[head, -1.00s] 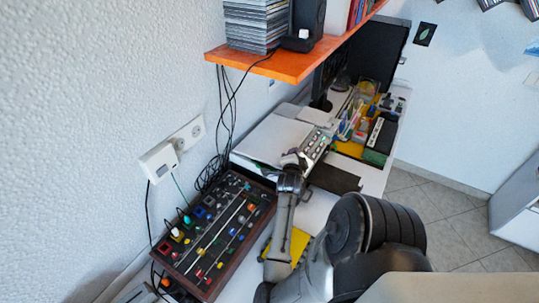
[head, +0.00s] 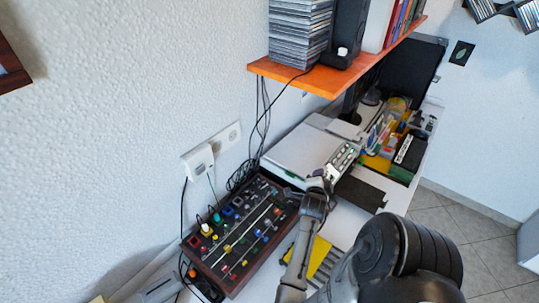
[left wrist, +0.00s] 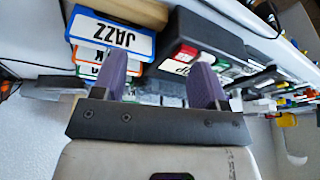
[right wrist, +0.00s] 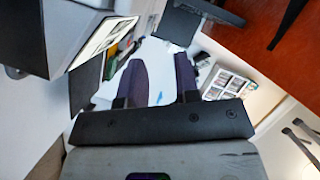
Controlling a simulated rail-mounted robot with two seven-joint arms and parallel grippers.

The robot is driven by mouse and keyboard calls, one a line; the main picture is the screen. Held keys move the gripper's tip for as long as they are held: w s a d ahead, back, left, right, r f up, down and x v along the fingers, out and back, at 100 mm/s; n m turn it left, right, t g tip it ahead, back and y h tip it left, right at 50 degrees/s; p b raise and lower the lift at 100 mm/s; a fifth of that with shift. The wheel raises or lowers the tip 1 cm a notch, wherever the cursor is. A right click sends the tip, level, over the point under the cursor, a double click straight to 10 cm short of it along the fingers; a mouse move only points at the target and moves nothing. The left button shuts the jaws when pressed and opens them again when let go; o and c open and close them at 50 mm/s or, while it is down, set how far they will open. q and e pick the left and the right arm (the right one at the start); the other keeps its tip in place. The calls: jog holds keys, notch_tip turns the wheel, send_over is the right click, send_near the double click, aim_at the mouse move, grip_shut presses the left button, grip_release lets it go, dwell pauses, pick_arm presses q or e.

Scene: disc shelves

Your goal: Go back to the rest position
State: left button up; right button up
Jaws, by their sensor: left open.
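In the left wrist view my left gripper (left wrist: 161,80) is open, its two purple fingers wide apart with nothing held between them. Beyond the fingers are a blue-edged divider marked JAZZ (left wrist: 112,36) and several other dividers and cases. In the right wrist view my right gripper (right wrist: 160,80) has its fingers apart, with only a pale surface seen between them. In the head view one of my arms reaches from the bottom over the desk beside the mixer panel; its fingertips cannot be made out. I cannot tell where the left gripper is in the head view.
The dark panel with colored knobs (head: 240,232) lies on the desk by the wall. An orange shelf (head: 330,80) with a stack of discs (head: 299,30) overhangs the desk. A bin of pens and boxes (head: 385,140) stands farther back. Tiled floor (head: 470,240) is clear at the right.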

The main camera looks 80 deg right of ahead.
jog(key=shift+w, duration=0.1)
